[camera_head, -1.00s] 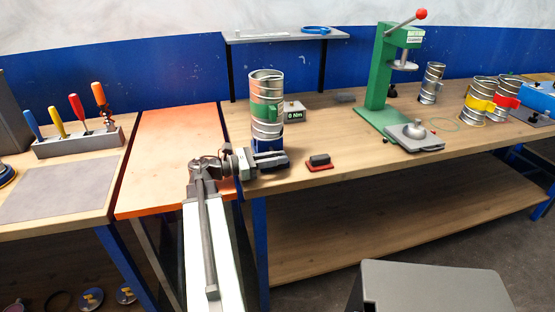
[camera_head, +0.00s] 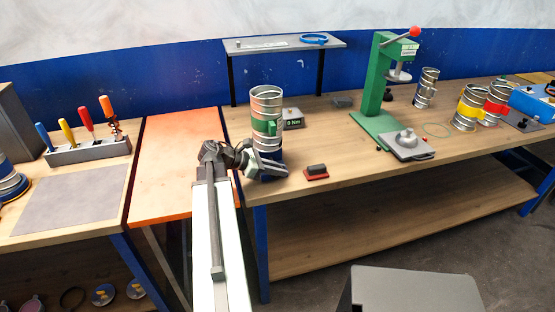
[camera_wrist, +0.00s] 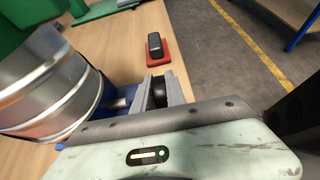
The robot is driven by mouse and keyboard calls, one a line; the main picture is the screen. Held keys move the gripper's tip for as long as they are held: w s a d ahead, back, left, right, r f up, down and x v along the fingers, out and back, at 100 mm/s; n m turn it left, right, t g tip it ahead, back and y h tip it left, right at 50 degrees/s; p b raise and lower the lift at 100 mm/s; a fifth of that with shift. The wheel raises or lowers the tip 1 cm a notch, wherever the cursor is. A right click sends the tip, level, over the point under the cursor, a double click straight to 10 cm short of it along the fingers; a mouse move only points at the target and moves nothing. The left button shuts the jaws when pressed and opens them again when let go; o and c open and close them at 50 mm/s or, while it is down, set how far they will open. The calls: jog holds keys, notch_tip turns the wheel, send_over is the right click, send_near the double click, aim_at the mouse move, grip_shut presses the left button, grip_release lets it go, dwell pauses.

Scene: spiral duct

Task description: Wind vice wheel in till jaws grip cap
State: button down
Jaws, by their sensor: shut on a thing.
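A spiral metal duct (camera_head: 267,104) with a green band stands upright on the bench, over a blue vice (camera_head: 271,158). The duct shows large at the left of the wrist view (camera_wrist: 48,85), with part of the blue vice (camera_wrist: 122,97) beside it. My gripper (camera_head: 278,167) is at the front of the vice, tilted. In the wrist view its fingers (camera_wrist: 159,90) are shut around a small dark round part, which appears to be the vice wheel (camera_wrist: 158,96). The wheel is mostly hidden. The vice jaws and cap cannot be made out.
A red-based block (camera_head: 316,173) lies just right of my gripper. A readout (camera_head: 293,118) showing 0 Nm stands behind the duct. A green press (camera_head: 376,85) stands further right. An orange table (camera_head: 178,160) and a tool rack (camera_head: 88,149) are at left.

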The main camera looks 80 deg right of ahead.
jog(key=shift+s+t+y+p, duration=0.25)
jog(key=shift+t+y+p, duration=0.35)
jog(key=shift+t+p, duration=0.8)
jog(key=shift+p, duration=0.4)
jog(key=c, duration=1.4)
grip_release()
jog(key=shift+o, duration=0.2)
jog(key=p+v, duration=0.5)
jog(key=v, duration=0.2)
jog(key=shift+w+r, duration=0.2)
jog(key=shift+w, duration=0.15)
